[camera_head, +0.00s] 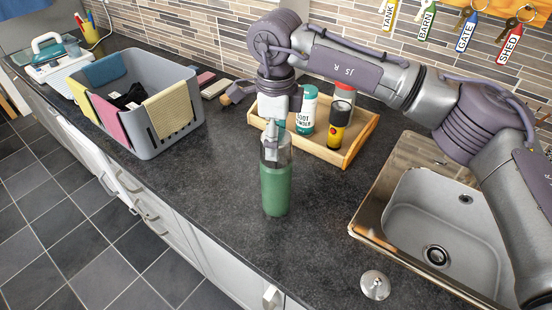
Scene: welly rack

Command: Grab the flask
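The flask (276,190) stands upright on the dark worktop, left of the sink. Its lower part is green and its upper part is grey and looks glassy or metallic. My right gripper (271,137) points straight down at the top of the flask, its fingers overlapping the neck in this view. Whether the fingers are closed on the neck or just around it cannot be made out. My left gripper is not in view.
A wooden tray (352,153) with a Boot Powder bottle (307,110), a yellow-black container (339,122) and a red-topped can stands behind. A grey basket (178,127) with cloths is left. The sink (440,222) is right, a metal plug (375,285) in front.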

